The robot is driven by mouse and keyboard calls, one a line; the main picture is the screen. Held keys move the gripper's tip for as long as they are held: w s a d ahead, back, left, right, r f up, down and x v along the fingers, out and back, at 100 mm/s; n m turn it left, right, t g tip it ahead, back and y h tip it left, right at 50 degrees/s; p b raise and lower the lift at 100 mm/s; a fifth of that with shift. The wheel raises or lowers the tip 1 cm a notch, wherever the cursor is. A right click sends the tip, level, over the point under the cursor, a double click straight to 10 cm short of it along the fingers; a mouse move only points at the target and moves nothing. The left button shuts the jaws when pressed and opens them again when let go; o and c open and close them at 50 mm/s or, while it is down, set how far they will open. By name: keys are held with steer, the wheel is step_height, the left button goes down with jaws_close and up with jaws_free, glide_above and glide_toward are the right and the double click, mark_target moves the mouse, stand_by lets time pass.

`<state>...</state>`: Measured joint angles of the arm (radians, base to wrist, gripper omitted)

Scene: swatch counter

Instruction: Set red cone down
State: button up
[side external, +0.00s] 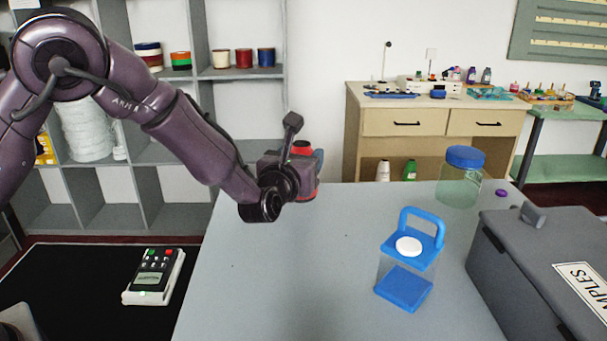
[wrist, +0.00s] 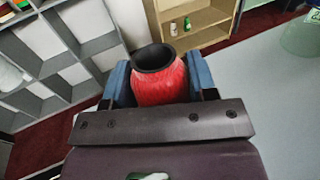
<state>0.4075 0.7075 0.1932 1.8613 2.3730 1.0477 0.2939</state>
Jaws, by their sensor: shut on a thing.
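My gripper (side external: 317,162) is shut on the red cone (wrist: 160,84), with one blue finger on each side of it. In the wrist view the cone is ribbed red with a dark, open rim. In the side view the gripper hides most of the red cone (side external: 302,150), leaving red showing above and below it. The gripper is near the far left edge of the grey counter (side external: 265,265). I cannot tell how high the cone's base is.
A blue-handled clear container (side external: 405,285) stands on the counter, right of centre. A blue-lidded jar (side external: 460,180), a small purple cap (side external: 501,193) and a grey samples box (side external: 545,250) are farther right. The counter's left and middle are clear. Grey shelving (side external: 237,110) stands behind.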

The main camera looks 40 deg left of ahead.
steer(key=shift+w+f, duration=0.15)
steer(key=shift+f, duration=0.75)
steer(key=shift+w+f, duration=0.1)
steer(key=shift+f, duration=0.8)
steer(key=shift+f, duration=0.15)
steer(key=o, duration=1)
